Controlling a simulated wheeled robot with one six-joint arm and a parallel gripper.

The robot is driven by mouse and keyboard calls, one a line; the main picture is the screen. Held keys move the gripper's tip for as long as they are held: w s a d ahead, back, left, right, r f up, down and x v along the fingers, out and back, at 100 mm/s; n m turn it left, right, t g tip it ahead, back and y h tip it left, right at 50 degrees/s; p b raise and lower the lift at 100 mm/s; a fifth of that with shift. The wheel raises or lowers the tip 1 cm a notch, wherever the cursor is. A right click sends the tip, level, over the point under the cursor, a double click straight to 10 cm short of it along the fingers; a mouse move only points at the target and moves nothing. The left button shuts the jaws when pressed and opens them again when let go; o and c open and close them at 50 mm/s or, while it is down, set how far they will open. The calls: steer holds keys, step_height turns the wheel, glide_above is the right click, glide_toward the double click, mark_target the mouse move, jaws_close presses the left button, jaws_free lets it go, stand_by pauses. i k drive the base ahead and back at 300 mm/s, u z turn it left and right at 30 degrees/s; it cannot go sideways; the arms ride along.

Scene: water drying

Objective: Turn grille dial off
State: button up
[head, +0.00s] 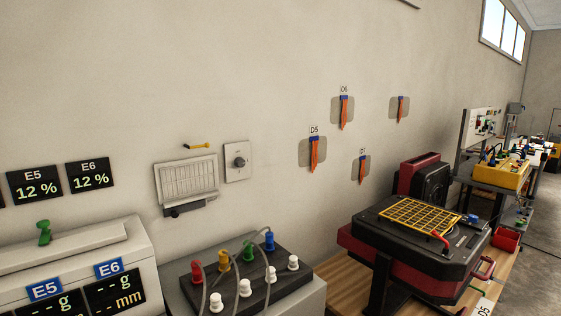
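In the head view, a white slatted grille (187,180) is mounted on the wall, left of centre. Just to its right, a pale square plate carries a small dark round dial (239,162). The dial's setting is too small to read. A small dark part (186,209) sits under the grille's lower edge. My gripper is not visible.
A dark box (245,278) with coloured and white plugs and grey cables stands below the grille. A white unit with displays (70,262) is at lower left. A yellow-topped black and red machine (425,235) sits on a wooden bench at right. Orange strips (343,112) hang on the wall.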

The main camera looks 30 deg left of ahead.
mark_target(240, 162)
steer(key=u, duration=0.4)
steer(key=i, duration=0.9)
steer(key=u, duration=0.8)
